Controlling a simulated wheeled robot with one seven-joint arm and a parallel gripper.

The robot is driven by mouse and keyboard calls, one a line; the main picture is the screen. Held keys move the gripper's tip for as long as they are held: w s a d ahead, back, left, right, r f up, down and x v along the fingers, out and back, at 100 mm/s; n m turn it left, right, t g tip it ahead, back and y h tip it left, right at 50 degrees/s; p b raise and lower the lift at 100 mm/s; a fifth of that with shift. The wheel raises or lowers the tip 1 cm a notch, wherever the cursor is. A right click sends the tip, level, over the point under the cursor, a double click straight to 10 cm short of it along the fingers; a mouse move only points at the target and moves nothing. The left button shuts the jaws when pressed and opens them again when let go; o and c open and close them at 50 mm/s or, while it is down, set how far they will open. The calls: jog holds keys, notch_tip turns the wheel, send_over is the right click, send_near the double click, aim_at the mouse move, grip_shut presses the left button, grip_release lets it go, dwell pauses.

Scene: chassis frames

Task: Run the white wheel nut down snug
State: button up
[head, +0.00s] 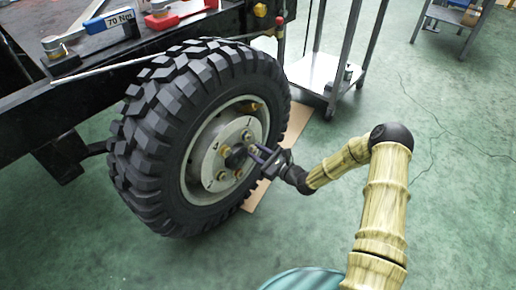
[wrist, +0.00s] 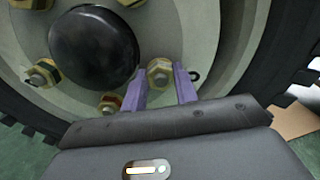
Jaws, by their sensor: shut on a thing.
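The wheel (head: 195,140), a big black knobbly tyre on a pale rim, is on the dark chassis frame. Several brass-coloured nuts ring its black hub cap (wrist: 94,47). My gripper (head: 260,155) reaches the rim from the right. In the wrist view its two purple fingers (wrist: 160,84) stand on either side of one nut (wrist: 160,70) and are shut on it. This nut has a pale tint, but I cannot clearly tell a white mark. How tightly the held nut sits against the rim cannot be seen.
A blue-and-white tool marked 70 Nm (head: 108,21) and a red-and-white tool (head: 172,17) lie on the chassis top. A metal trolley (head: 318,72) stands behind the wheel. Cardboard (head: 297,122) lies beside the tyre.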

jog(key=shift+d+r+m+p, duration=0.1)
jog(key=shift+r+m+p, duration=0.1)
jog(key=shift+m+p, duration=1.7)
jog(key=shift+w+f+p, duration=0.1)
jog(key=shift+f+p, duration=0.15)
jog(key=shift+p, duration=0.9)
jog(key=o, duration=0.7)
jog(key=p+v, duration=0.6)
jog(key=v, duration=1.1)
